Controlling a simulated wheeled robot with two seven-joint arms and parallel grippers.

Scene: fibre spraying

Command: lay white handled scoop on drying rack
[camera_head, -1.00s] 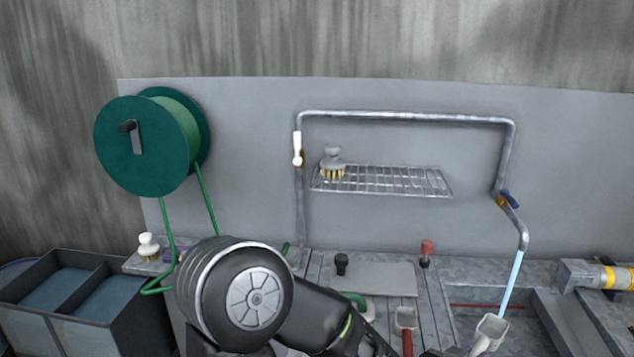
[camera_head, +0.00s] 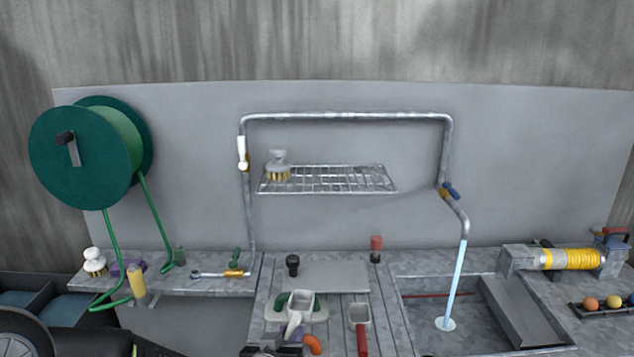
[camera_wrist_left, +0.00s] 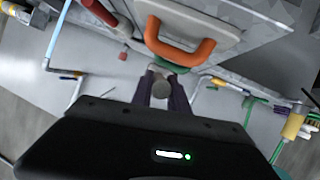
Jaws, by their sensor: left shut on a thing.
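The white handled scoop (camera_head: 300,304) is in the head view at the lower middle, above the slatted board. Its white handle runs down into my left gripper (camera_head: 289,337), which is shut on it. In the left wrist view the purple fingers of my left gripper (camera_wrist_left: 161,92) close around the grey rounded handle end (camera_wrist_left: 161,88); the scoop's bowl is not clear there. The drying rack (camera_head: 345,180) is a wire shelf on the wall panel, above and behind the scoop. My right gripper is not in view.
Water (camera_head: 456,285) runs into the sink. A red-handled scoop (camera_head: 361,338) and orange handle (camera_head: 313,344) are near the gripper.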

